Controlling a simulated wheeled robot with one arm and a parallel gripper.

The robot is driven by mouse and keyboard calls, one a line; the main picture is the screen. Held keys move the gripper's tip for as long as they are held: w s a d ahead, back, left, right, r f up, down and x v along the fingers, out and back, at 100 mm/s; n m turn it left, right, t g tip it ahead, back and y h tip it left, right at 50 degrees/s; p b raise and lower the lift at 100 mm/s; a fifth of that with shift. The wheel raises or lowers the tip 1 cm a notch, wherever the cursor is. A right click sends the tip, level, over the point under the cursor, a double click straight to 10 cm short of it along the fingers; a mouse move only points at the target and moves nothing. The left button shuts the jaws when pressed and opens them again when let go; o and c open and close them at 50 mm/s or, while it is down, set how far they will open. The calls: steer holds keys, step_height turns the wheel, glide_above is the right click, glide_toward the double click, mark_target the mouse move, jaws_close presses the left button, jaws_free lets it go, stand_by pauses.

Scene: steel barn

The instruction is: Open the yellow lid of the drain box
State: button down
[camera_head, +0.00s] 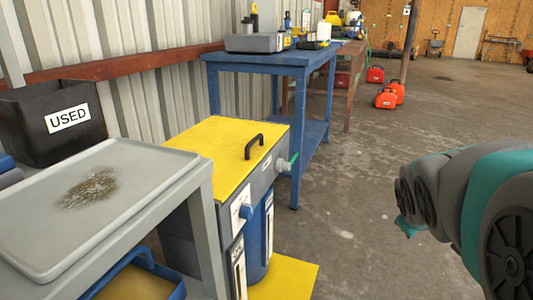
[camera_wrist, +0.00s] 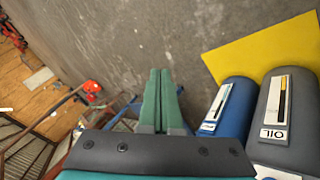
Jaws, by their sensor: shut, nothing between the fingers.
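The yellow lid (camera_head: 215,147) lies flat and closed on top of the grey drain box (camera_head: 262,182) in the head view. A black arched handle (camera_head: 257,136) stands on the lid near its right side. My gripper (camera_wrist: 158,75) shows in the wrist view with its two green fingers together and nothing between them. The lid and handle are not visible in the wrist view. In the head view my arm is at the right, well apart from the box, and the fingertips cannot be made out clearly.
A grey bench with a tray (camera_head: 130,160) stands left of the box, with a black USED bin (camera_head: 50,120) behind. A blue table (camera_head: 265,60) stands behind the box.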

mark_target(258, 156)
steer(key=w+d+r+n+t+h+b, duration=0.1)
steer(key=w+d+r+n+t, duration=0.2)
steer(key=w+r, duration=0.4)
steer(key=w+d+r+n+t+h+b, duration=0.1)
steer(key=w+d+r+n+t, duration=0.15)
steer(key=w+r, duration=0.45)
steer(key=w+a+r+n+t+y+b, duration=0.2)
steer(key=w+a+r+n+t+y, duration=0.6)
steer(key=w+n, duration=0.55)
steer(key=w+a+f+n+g+y+b, duration=0.1)
steer(key=a+f+n+g+y, duration=0.25)
steer(key=a+n+y, duration=0.7)
steer(key=s+a+f+n+g+y+b, duration=0.25)
steer(key=s+a+f+n+g, duration=0.45)
steer(key=a+f+n+g, duration=0.75)
steer(key=w+a+t, duration=0.1)
steer(key=a, duration=0.1)
steer(key=w+a+t, duration=0.1)
steer(key=a, duration=0.1)
steer(key=w+a+n+t+p, duration=0.1)
steer(key=a, duration=0.1)
steer(key=shift+a+r+y, duration=0.25)
steer(key=shift+a+y, duration=0.05)
steer(key=shift+y, duration=0.1)
steer(key=shift+r, duration=0.1)
